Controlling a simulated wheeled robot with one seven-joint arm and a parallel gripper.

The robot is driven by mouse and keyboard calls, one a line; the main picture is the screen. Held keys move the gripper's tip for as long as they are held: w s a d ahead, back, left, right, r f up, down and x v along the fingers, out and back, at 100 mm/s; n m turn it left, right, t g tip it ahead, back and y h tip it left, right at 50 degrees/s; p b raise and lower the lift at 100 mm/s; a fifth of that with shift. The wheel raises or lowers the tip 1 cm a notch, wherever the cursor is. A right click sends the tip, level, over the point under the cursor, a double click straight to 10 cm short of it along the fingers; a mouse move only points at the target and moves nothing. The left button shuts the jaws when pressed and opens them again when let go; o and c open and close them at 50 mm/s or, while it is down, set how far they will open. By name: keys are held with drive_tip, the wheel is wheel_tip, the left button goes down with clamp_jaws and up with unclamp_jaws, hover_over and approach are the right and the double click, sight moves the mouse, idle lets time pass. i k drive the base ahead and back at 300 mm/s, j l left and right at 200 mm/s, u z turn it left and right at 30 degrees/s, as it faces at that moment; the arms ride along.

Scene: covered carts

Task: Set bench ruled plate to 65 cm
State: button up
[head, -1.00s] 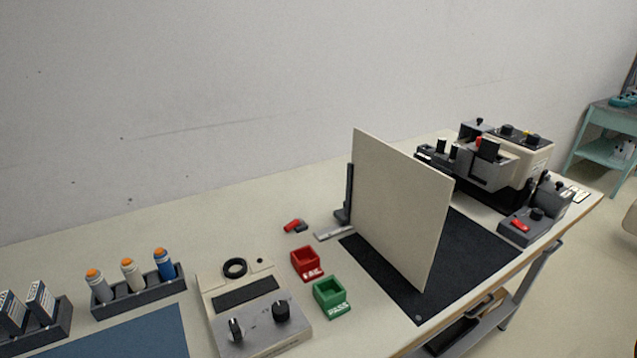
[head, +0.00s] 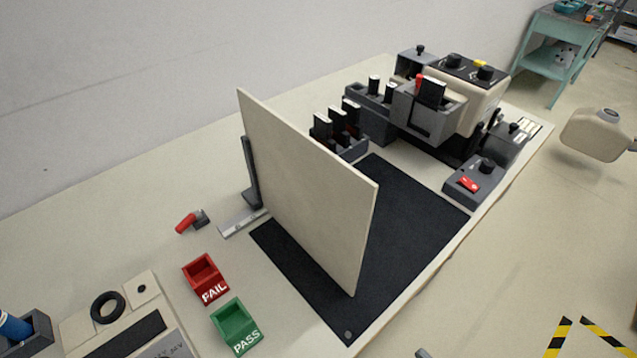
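A bench (head: 110,225) with a pale top runs along the wall. A large upright cream panel (head: 310,190) stands on a black mat (head: 425,205). A dark upright bracket (head: 250,170) stands at the panel's left edge. A short light-grey strip (head: 243,222), possibly a ruled plate, lies flat at the bracket's foot; no marks on it are readable. The panel hides part of the mat and whatever stands behind it. My gripper is not in view.
A red FAIL bin (head: 205,280) and a green PASS bin (head: 235,328) sit left of the mat. A red-handled item (head: 190,222) lies near the strip. Machines (head: 450,100) fill the bench's far end.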

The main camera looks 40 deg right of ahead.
sight(325, 204)
drive_tip(key=l+z, duration=0.15)
drive_tip(key=l, duration=0.25)
drive_tip(key=i+l+z, duration=0.15)
drive_tip(key=l, duration=0.2)
drive_tip(key=l+z, duration=0.2)
drive_tip(key=l, duration=0.2)
drive_tip(key=i+l+z, duration=0.15)
drive_tip(key=l, duration=0.2)
